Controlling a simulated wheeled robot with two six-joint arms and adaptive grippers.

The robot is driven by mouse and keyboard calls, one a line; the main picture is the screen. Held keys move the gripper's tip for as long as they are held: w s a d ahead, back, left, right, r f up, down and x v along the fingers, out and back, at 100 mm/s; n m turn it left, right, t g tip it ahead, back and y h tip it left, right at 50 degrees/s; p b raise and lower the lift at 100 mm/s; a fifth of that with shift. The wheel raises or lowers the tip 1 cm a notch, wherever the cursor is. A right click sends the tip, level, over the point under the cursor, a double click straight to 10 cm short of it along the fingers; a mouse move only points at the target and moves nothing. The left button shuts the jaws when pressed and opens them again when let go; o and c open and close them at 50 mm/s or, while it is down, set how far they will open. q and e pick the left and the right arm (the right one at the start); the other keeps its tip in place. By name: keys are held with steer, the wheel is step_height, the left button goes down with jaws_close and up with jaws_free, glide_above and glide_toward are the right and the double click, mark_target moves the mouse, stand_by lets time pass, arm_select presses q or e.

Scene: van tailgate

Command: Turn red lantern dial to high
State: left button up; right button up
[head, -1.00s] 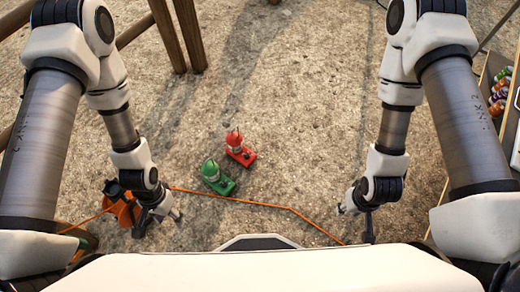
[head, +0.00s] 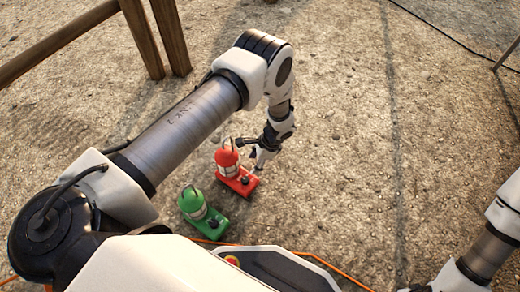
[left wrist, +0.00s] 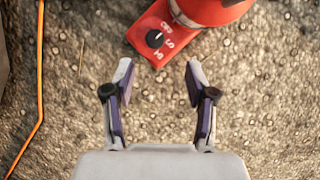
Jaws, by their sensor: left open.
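The red lantern (head: 229,164) stands upright on the ground in the head view, its base reaching toward the lower right. In the left wrist view its red base (left wrist: 180,40) shows at the top, with a black dial (left wrist: 155,39) and white markings beside it. My left gripper (head: 256,164) is at the red lantern's right side. In the left wrist view the left gripper (left wrist: 157,80) is open and empty, its two fingers apart just below the dial, not around it. My right gripper is out of the picture; only part of the right arm shows at the lower right.
A green lantern (head: 196,206) stands to the lower left of the red one. An orange cable (head: 318,258) runs along the ground and also shows in the left wrist view (left wrist: 40,80). Wooden posts (head: 150,35) stand at the upper left.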

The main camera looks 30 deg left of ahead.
mark_target(246, 179)
arm_select(q)
steer(key=f, duration=0.1)
steer(key=f+b, duration=0.1)
steer(key=f, duration=0.1)
steer(key=shift+s+f, duration=0.15)
steer(key=shift+s, duration=0.2)
steer(key=shift+s+f, duration=0.1)
steer(key=shift+f, duration=0.1)
steer(key=b+x, duration=0.3)
steer(key=x, duration=0.3)
steer(key=shift+s+a+f, duration=0.15)
steer(key=shift+a+f, duration=0.1)
steer(key=shift+f, duration=0.15)
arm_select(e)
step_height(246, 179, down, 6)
arm_select(q)
steer(key=shift+r, duration=0.1)
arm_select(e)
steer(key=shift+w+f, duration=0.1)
arm_select(q)
jaws_close()
